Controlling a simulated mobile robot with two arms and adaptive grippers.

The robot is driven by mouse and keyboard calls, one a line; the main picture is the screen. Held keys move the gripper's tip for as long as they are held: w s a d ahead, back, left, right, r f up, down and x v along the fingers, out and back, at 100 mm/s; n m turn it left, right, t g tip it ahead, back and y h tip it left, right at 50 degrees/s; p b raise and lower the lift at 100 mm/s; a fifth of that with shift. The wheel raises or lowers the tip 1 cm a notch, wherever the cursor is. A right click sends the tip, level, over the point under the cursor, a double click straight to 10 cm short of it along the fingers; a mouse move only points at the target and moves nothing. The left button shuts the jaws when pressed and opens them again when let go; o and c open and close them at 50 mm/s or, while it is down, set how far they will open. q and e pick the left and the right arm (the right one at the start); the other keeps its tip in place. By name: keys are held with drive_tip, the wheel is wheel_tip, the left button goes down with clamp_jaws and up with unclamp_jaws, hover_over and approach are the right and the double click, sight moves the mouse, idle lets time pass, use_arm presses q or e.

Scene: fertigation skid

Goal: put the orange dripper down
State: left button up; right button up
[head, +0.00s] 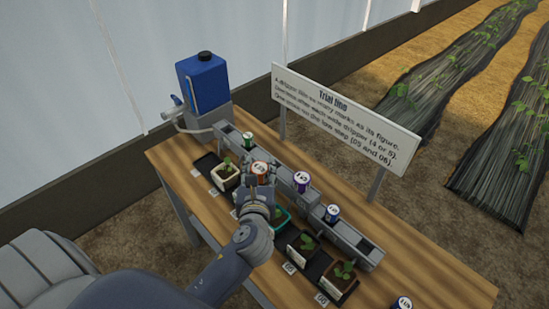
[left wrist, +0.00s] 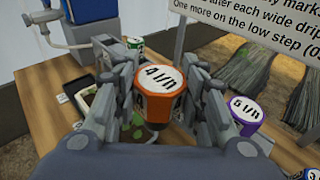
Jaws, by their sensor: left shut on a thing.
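The orange dripper (head: 260,168) has a white top; in the left wrist view its top (left wrist: 160,78) reads "4 l/h". My left gripper (head: 258,180) is shut on it, one finger on each side. It is held upright over the planter row, beside the grey stepped rail (head: 281,172); I cannot tell whether its underside touches anything. A green dripper (head: 247,141), a purple dripper (head: 301,182) reading "5 l/h" in the left wrist view (left wrist: 246,109), and a blue dripper (head: 332,214) stand along the rail. My right gripper is not in view.
Potted seedlings (head: 225,172) (head: 341,277) stand in front of the rail on the wooden table (head: 430,276). A "Trial line" sign (head: 345,115) rises behind. A blue tank (head: 203,82) stands at the far left end. Another white-topped dripper (head: 402,304) is at the near right.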

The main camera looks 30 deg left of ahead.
use_arm(q)
drive_tip(key=w, duration=0.6)
drive_tip(key=w+a, duration=0.1)
drive_tip(key=w, duration=0.2)
drive_tip(key=shift+w+a+f+p, duration=0.1)
drive_tip(key=shift+w+f+p, duration=0.25)
drive_tip(key=shift+f+p, duration=0.05)
drive_tip(key=shift+f, duration=1.8)
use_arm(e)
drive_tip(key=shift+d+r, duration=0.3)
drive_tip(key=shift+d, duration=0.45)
use_arm(q)
drive_tip(key=shift+f+b, duration=0.1)
drive_tip(key=shift+b, duration=0.2)
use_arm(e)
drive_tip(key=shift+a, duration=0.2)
use_arm(q)
drive_tip(key=o, duration=1.1)
drive_tip(key=shift+c, duration=0.2)
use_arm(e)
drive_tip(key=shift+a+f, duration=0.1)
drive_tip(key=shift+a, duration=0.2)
